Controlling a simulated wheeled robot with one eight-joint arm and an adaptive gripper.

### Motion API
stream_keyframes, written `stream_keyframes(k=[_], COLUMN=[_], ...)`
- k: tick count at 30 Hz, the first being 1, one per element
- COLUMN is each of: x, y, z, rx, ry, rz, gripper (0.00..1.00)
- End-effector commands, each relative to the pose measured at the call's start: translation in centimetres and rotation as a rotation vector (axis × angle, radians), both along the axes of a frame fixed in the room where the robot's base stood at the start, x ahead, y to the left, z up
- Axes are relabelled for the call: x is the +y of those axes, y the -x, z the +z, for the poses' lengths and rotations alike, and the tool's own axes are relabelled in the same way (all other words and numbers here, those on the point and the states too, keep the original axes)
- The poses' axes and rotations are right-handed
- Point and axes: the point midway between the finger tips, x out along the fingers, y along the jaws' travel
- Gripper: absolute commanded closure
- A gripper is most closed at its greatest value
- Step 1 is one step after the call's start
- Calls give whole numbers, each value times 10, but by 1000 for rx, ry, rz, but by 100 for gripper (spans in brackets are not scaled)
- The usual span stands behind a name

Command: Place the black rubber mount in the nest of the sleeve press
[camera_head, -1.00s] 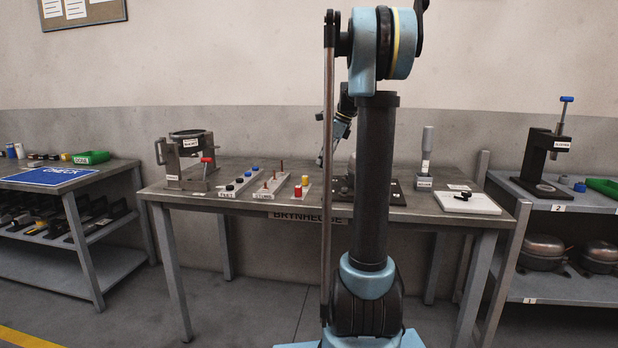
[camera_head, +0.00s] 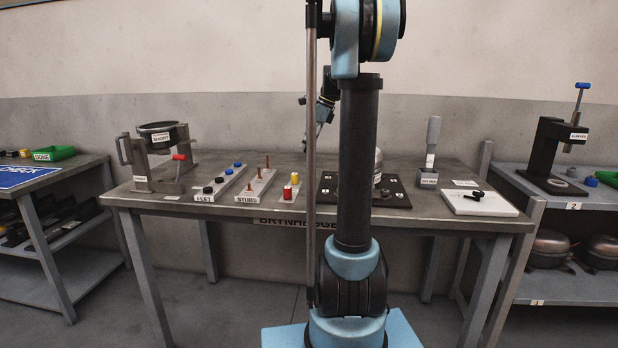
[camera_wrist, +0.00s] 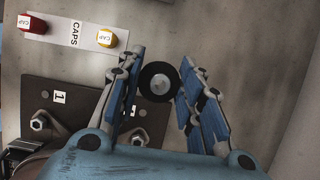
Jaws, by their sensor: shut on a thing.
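My gripper (camera_wrist: 158,90) is shut on a black rubber mount (camera_wrist: 147,75), a round black disc with a pale centre, held between its blue-backed fingers. In the head view my gripper (camera_head: 315,138) hangs above the middle bench, partly behind a thin rod of my arm, and the mount cannot be made out there. The sleeve press (camera_head: 548,148), black with a blue-topped handle and a white label, stands on the right shelf, well apart from my gripper. Its nest is too small to make out clearly at the base (camera_head: 552,186).
The middle bench (camera_head: 300,222) carries a labelled fixture (camera_head: 165,155), strips of small parts, a black plate (camera_head: 395,197), a grey upright tool (camera_head: 432,150) and a white board (camera_head: 478,204). Compressors (camera_head: 605,250) sit on the lower shelf.

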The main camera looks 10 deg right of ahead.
Motion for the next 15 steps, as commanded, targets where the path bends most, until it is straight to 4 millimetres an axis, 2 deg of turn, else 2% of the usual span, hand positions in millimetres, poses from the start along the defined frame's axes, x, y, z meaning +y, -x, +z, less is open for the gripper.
stream_keyframes(k=[7,15], x=[1,1], y=[0,0], z=[-6,-47], rx=[0,-1], ry=[0,0], rz=[2,2], gripper=[90,90])
